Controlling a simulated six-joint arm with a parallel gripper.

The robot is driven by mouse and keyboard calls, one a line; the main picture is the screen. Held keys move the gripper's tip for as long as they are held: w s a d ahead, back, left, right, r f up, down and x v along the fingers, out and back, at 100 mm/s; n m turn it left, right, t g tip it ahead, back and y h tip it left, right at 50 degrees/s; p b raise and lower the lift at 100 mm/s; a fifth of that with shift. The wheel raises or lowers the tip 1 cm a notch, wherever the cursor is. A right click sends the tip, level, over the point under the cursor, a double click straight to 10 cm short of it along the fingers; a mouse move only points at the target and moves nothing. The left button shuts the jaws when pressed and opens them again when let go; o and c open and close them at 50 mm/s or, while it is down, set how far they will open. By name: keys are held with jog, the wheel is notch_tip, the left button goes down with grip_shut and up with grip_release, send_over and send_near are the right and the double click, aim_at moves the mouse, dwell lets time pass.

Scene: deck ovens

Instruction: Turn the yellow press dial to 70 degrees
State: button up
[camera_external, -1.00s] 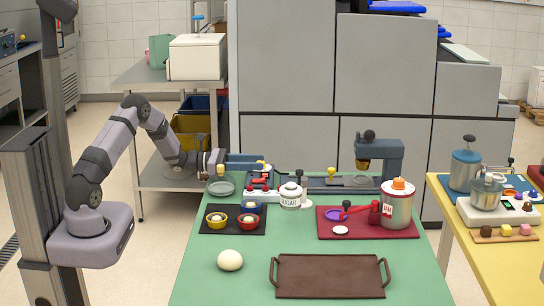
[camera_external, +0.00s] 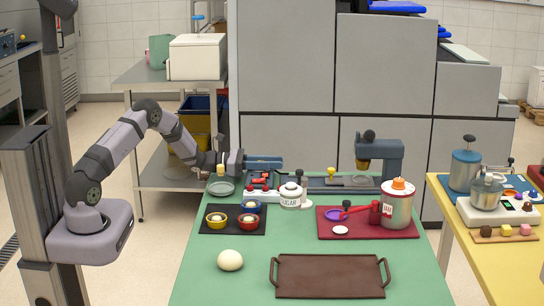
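A blue-grey press (camera_external: 385,150) stands at the back of the green table. A small yellow knob (camera_external: 332,171), which looks like the press dial, stands just left of it on the dark base; its angle is too small to read. My gripper (camera_external: 280,163) is at the back left of the table, pointing right toward the knob and well short of it. Its two bluish fingers look apart, with nothing clearly between them. They hide part of the red device (camera_external: 262,184) behind and below.
A sugar jar (camera_external: 291,195) stands in front of the dark base. A red mat (camera_external: 325,230) holds a jam pot (camera_external: 397,208). A dark mat (camera_external: 212,227) holds small bowls. A brown tray (camera_external: 330,277) lies at the front. Another yellow-topped item (camera_external: 221,171) stands near my wrist.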

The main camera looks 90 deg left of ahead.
jog(key=shift+c, duration=1.3)
jog(key=shift+d+m+h+b, duration=0.25)
jog(key=shift+m+h+b, duration=0.75)
jog(key=shift+h, duration=0.4)
jog(key=shift+s+d+r+m+g+h+b, duration=0.15)
jog(key=shift+m+h, duration=0.15)
jog(key=shift+h, duration=0.25)
jog(key=shift+w+d+f+m+g+h+b, duration=0.15)
jog(key=shift+m+h, duration=0.15)
jog(key=shift+h, duration=0.25)
jog(key=shift+s+r, duration=0.1)
jog(key=o, duration=1)
jog(key=shift+o, duration=0.2)
jog(key=shift+b+v, duration=0.4)
jog(key=shift+v, duration=3.3)
